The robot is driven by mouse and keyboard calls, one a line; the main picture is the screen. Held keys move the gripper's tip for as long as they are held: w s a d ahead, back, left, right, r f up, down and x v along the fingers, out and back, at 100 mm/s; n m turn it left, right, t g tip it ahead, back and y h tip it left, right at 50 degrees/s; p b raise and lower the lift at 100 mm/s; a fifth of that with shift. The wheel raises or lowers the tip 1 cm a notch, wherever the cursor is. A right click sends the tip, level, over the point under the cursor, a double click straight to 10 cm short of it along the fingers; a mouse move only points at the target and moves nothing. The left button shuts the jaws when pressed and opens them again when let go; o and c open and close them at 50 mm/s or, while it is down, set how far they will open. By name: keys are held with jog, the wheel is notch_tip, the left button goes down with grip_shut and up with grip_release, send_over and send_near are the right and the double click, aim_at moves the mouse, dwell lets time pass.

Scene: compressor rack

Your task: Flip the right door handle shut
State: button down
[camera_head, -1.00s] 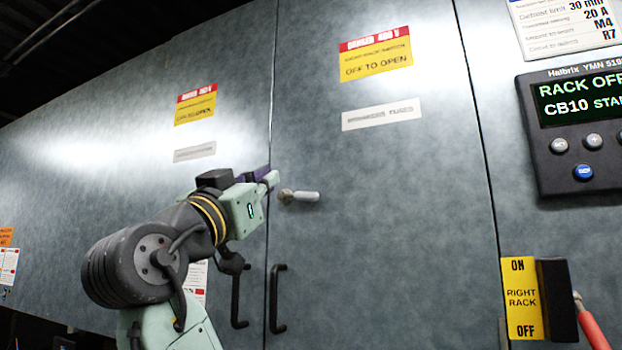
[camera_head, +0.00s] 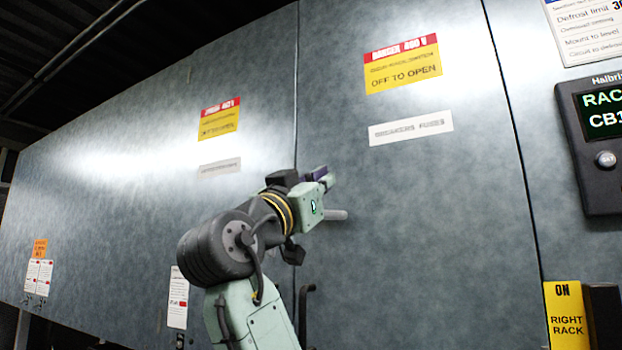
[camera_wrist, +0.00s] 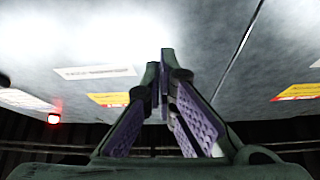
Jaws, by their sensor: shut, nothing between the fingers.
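The handle does not show there.
A yellow danger sign (camera_head: 403,64) and white label (camera_head: 411,128) are on the right door. A dark pull handle (camera_head: 305,315) stands out below. A control panel (camera_head: 600,145) and yellow ON plate (camera_head: 566,318) are at the right.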

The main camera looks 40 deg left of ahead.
jog(key=w, duration=0.1)
jog(key=w+p, duration=0.1)
jog(key=w+a, duration=0.1)
jog(key=shift+w+f+p, duration=0.2)
jog(key=shift+f+p, duration=0.1)
jog(key=shift+f, duration=0.1)
jog(key=shift+w+f, duration=0.15)
jog(key=shift+f, duration=0.55)
jog(key=shift+d+f+m, duration=0.1)
jog(key=shift+d+m, duration=0.05)
jog(key=shift+m, duration=0.15)
jog(key=shift+h+b, duration=0.3)
jog(key=shift+h, duration=0.1)
